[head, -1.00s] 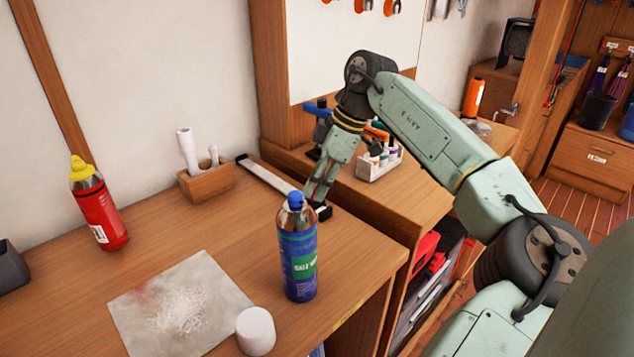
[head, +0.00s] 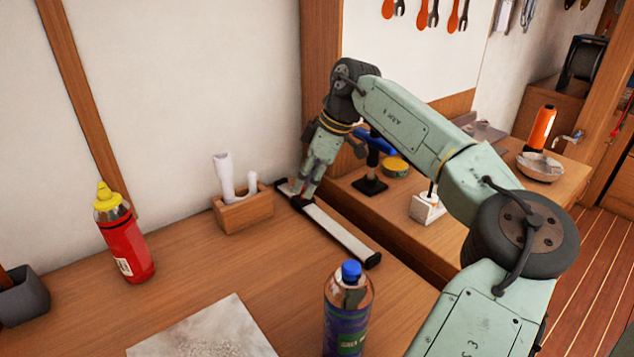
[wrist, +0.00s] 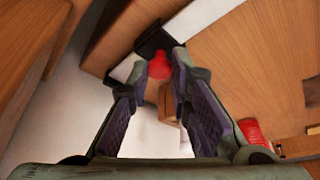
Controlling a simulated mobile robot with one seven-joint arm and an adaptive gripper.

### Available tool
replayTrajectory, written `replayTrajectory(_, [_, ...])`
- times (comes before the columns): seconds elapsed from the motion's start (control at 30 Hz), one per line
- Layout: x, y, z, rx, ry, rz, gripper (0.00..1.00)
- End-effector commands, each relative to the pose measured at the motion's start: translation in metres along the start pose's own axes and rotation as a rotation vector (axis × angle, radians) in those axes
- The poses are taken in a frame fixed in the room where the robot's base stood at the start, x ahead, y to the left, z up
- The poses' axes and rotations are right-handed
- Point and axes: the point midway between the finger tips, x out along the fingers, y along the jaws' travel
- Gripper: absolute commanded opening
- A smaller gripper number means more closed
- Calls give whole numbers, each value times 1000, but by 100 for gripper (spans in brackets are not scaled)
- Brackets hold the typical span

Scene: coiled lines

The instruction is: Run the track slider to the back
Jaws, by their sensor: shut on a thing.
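The track (head: 335,229) is a pale flat rail with dark end caps, lying along the right edge of the wooden table. Its dark slider carriage (head: 299,203) is close to the back end cap (head: 282,184). My gripper (head: 304,194) is over the carriage at the back of the track. In the wrist view its fingers (wrist: 160,68) are closed about the red knob, which they partly hide.
A wooden holder (head: 245,210) with white tubes stands left of the track. A red bottle (head: 128,245) is farther left. A blue-capped can (head: 346,315) stands in front of the track's near end. The wall is close behind; a lower bench (head: 395,215) lies right.

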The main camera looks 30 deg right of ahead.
Motion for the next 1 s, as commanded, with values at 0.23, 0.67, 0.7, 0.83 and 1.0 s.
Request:
replayTrajectory(0.23, [2, 5, -4, 0, -2, 0, 0])
replayTrajectory(0.67, [2, 4, -4, 0, -1, 0, 29])
replayTrajectory(0.7, [2, 4, -4, 0, -1, 0, 31])
replayTrajectory(0.83, [2, 4, -4, 0, -1, 0, 39])
replayTrajectory(1.0, [2, 4, -4, 0, -1, 0, 39])
